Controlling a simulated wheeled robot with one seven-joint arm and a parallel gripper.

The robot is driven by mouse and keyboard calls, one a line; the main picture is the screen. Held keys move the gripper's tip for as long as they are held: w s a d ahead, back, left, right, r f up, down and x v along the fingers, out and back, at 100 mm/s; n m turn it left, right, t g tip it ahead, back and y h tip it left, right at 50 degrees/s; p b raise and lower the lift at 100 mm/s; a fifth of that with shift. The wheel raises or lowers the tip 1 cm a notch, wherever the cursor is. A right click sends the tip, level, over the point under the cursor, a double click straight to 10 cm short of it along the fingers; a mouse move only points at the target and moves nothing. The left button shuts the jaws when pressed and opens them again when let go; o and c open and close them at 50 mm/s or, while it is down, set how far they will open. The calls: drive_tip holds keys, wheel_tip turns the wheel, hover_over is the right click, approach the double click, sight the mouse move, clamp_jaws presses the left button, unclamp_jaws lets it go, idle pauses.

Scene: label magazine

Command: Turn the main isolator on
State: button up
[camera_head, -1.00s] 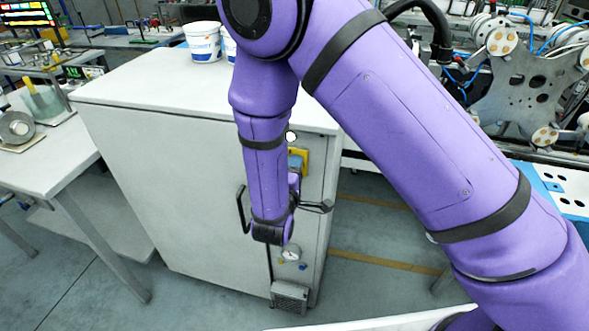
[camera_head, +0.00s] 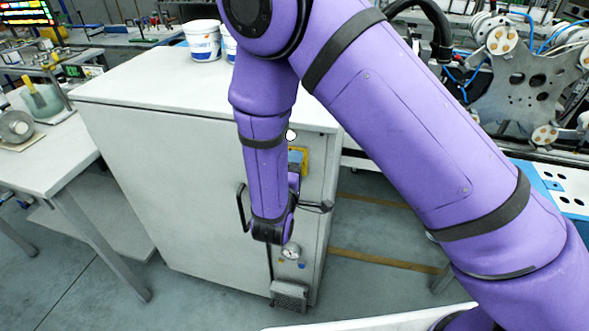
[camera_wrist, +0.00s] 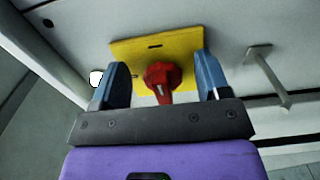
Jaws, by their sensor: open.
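The main isolator is a red rotary knob (camera_wrist: 162,80) on a yellow plate (camera_wrist: 150,50) fixed to the cabinet front. In the wrist view my gripper (camera_wrist: 168,78) is open, with one blue finger on each side of the knob and a visible gap on both sides. The knob carries a pale mark near its lower end. In the head view only part of the yellow plate (camera_head: 304,158) shows; my arm hides the knob. I cannot tell how far the fingertips reach along the knob.
The white cabinet (camera_head: 180,165) has a bar handle (camera_wrist: 268,78) beside the plate, a white round lamp (camera_wrist: 96,78) on the other side and a gauge (camera_head: 290,251) lower down. White tubs (camera_head: 203,41) stand on its top. A table (camera_head: 45,150) is at left.

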drive_tip(key=v, duration=1)
drive_tip(key=shift+s, duration=0.35)
drive_tip(key=shift+a+r, duration=0.1)
drive_tip(key=shift+a, duration=0.05)
drive_tip(key=s+d+r+m+g+h, duration=0.1)
drive_tip(key=d+r+m+g+h, duration=0.2)
drive_tip(key=d+r+m+g, duration=0.5)
drive_tip(key=d+r+m+g+h, duration=0.25)
drive_tip(key=d+r+g, duration=0.35)
drive_tip(key=d+r, duration=0.6)
drive_tip(key=s+d+r+m+t+y, duration=0.1)
drive_tip(key=s+d+r+y, duration=0.3)
drive_tip(key=s+r+y, duration=0.1)
drive_tip(key=s+d+r+m+t+y, duration=0.1)
drive_tip(key=s+d+r+y, duration=0.3)
drive_tip(key=s, duration=0.6)
drive_tip(key=shift+d+r+m+y, duration=0.35)
drive_tip(key=shift+r+m+y, duration=0.4)
drive_tip(key=shift+y, duration=0.6)
